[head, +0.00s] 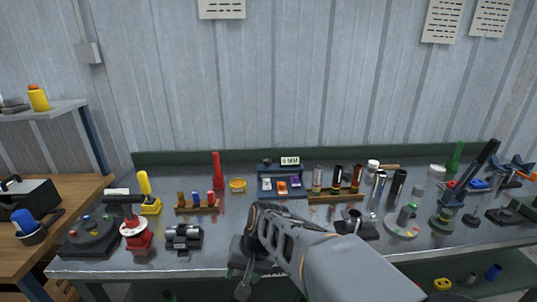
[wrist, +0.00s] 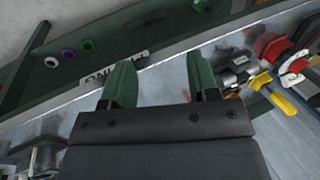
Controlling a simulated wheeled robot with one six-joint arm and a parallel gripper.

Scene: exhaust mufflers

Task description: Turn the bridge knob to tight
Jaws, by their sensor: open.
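My gripper (wrist: 162,77) is open in the wrist view, with its two green fingers apart and nothing between them. It is over the front edge of the metal bench (head: 130,265). I cannot tell for certain which part is the bridge knob. A small black and silver device (head: 183,237) sits near the bench's front edge, left of my arm; it seems to be the one beyond the right finger in the wrist view (wrist: 236,73). In the head view my arm hides the middle front of the bench, and my fingers cannot be made out.
A red device (head: 135,238) and a yellow-handled tool (head: 147,190) stand to the left. A rack of coloured pegs (head: 197,206) and a small organizer (head: 282,186) are behind. Several tubes and round stands crowd the right. A dark metal part (wrist: 35,158) shows lower left in the wrist view.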

